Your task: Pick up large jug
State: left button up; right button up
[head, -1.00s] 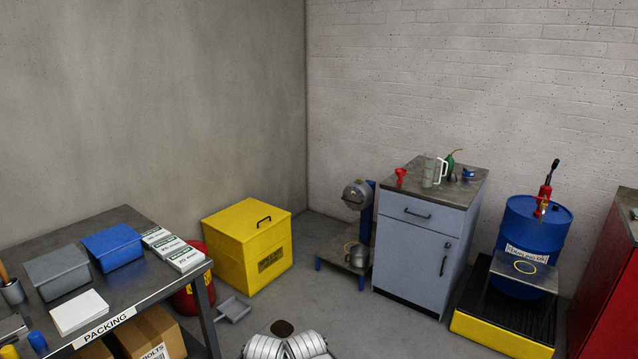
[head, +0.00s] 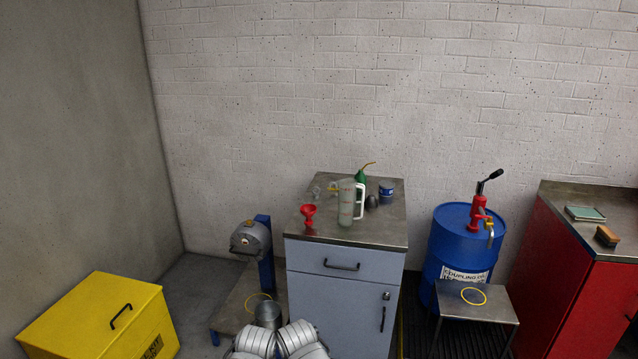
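A tall, translucent pale-green jug (head: 347,204) with a white handle on its right side stands upright on the top of the grey-blue cabinet (head: 343,287). A smaller clear vessel shows partly behind it, to its left. Two ribbed, silvery-white parts of my own body show at the bottom centre, below the cabinet front. Neither of my grippers can be made out, and nothing is seen touching the jug.
A red funnel (head: 308,214), a green oil can (head: 361,178) and a blue tin (head: 386,191) stand near the jug. A blue drum (head: 452,246) with a red pump and a small stand (head: 478,303) are to the right. A yellow bin (head: 95,318) is at left.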

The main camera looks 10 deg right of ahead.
aim_at(346, 189)
jog(key=i+j, duration=0.1)
jog(key=i, duration=0.7)
jog(key=i+j+z, duration=0.15)
jog(key=i, duration=0.65)
